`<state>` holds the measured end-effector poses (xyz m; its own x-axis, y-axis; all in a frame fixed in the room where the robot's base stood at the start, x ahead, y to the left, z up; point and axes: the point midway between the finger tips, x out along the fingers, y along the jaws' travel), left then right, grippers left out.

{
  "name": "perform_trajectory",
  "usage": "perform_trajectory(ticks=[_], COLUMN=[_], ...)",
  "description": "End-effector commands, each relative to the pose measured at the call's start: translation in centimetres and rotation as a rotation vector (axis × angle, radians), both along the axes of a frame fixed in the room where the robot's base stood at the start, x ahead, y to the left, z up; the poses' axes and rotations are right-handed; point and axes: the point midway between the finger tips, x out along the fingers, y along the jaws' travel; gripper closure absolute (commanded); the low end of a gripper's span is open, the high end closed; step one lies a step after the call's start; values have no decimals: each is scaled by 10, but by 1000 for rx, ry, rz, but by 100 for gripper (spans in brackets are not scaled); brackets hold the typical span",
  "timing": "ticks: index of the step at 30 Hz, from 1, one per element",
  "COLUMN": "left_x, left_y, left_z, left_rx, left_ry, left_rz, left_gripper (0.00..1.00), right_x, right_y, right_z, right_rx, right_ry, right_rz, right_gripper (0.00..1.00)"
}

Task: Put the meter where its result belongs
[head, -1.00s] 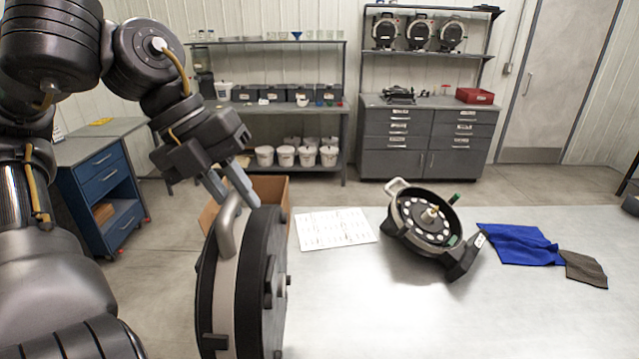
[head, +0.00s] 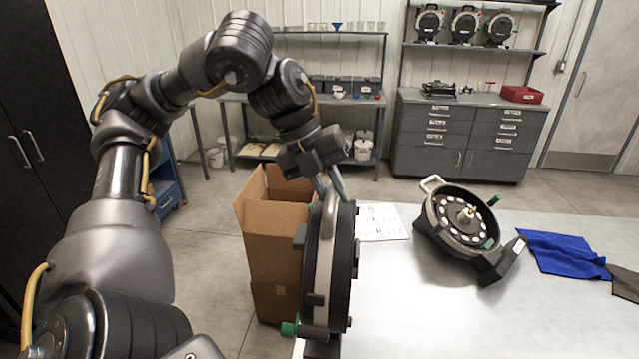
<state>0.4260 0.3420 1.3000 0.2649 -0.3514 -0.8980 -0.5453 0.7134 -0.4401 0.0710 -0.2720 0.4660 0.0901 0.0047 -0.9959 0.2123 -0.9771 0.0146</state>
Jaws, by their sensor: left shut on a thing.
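My left gripper (head: 331,184) is shut on the top handle of a round black-and-grey meter (head: 325,262). The meter hangs upright, nearly edge-on to the view, at the left edge of the table. A green knob (head: 289,328) shows low on its left side. I cannot tell whether its bottom touches anything. A second meter (head: 462,222) sits tilted back on a black stand on the table, its face with a ring of white spots turned up. My right gripper is not in view.
An open cardboard box (head: 270,240) stands left of the table, just behind the held meter. A printed sheet (head: 383,222), a blue cloth (head: 562,254) and a dark cloth (head: 626,284) lie on the table (head: 430,310). Three meters (head: 465,25) stand on the back shelf. The front tabletop is clear.

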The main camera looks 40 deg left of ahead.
Motion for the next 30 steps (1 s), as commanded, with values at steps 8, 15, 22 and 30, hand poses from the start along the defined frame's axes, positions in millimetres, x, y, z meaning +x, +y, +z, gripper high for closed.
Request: perform_trajectory(ticks=[8,15,22,30], left_x=[18,20,24,24], left_y=[-1,-1,-1,-1], left_z=[-16,-18,-37,-53], left_rx=[-6,-4,-5,-5], left_ry=[-9,-11,-7,-10], left_rz=[-1,-3,-2,-1], left_gripper=[100,100,100,100], right_x=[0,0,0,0], right_y=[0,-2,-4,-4], right_z=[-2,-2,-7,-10], right_rx=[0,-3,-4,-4], right_ry=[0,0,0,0], right_rz=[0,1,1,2], right_gripper=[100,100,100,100])
